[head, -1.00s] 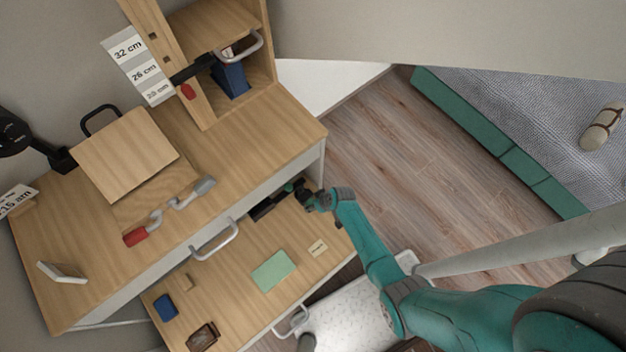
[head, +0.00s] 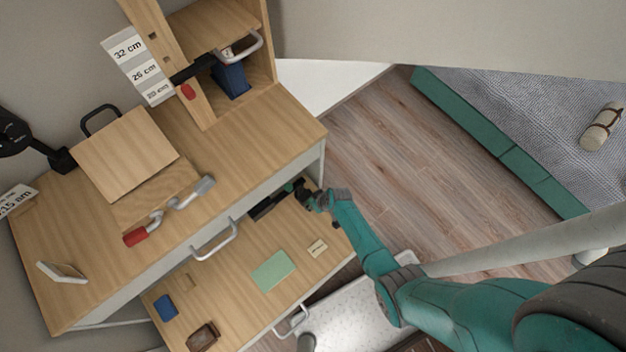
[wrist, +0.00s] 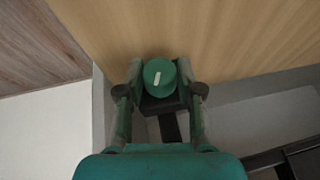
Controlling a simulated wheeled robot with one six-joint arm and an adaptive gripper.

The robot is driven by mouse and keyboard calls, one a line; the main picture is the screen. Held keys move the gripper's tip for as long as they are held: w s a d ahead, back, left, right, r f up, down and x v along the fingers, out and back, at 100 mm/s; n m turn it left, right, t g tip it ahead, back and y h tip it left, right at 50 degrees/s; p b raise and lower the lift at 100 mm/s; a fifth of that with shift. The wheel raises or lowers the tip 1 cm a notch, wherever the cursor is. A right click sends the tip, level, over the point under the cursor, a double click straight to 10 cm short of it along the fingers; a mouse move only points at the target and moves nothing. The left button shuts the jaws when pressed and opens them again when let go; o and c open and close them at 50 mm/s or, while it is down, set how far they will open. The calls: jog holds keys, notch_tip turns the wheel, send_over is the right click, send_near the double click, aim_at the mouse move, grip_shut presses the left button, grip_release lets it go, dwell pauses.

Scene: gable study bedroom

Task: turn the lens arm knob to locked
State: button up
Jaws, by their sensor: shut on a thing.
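The lens arm knob (wrist: 159,74) is a round green knob with a short white mark on its top, seen in the wrist view. The mark is near upright in the picture, its top leaning slightly right. The knob sits on a dark block at the end of a black bar. My gripper (wrist: 160,92) has a finger on each side of the knob and is shut on it. In the head view my gripper (head: 304,193) is at the black arm (head: 268,204) by the right end of the desk, low under the desktop. No locked marking is legible.
The pulled-out surface below the desktop holds a green pad (head: 272,271), a blue item (head: 166,306) and a brown item (head: 202,337). The desktop (head: 255,130) overhangs close to my gripper. Wooden floor (head: 400,150) is clear to the right.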

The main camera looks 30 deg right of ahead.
jog(key=shift+d+f+m+y, duration=0.1)
jog(key=shift+d+m+y, duration=0.05)
jog(key=shift+y, duration=0.45)
jog(key=shift+d+m+y, duration=0.1)
jog(key=shift+m+y, duration=0.05)
jog(key=shift+y, duration=0.45)
jog(key=shift+g+y, duration=0.4)
jog(key=shift+y, duration=0.5)
jog(key=o, duration=1.2)
jog(key=shift+c, duration=0.2)
jog(key=shift+d, duration=0.1)
jog(key=v, duration=1.1)
jog(key=shift+d+r, duration=0.2)
jog(key=shift+r, duration=0.1)
jog(key=shift+s, duration=0.15)
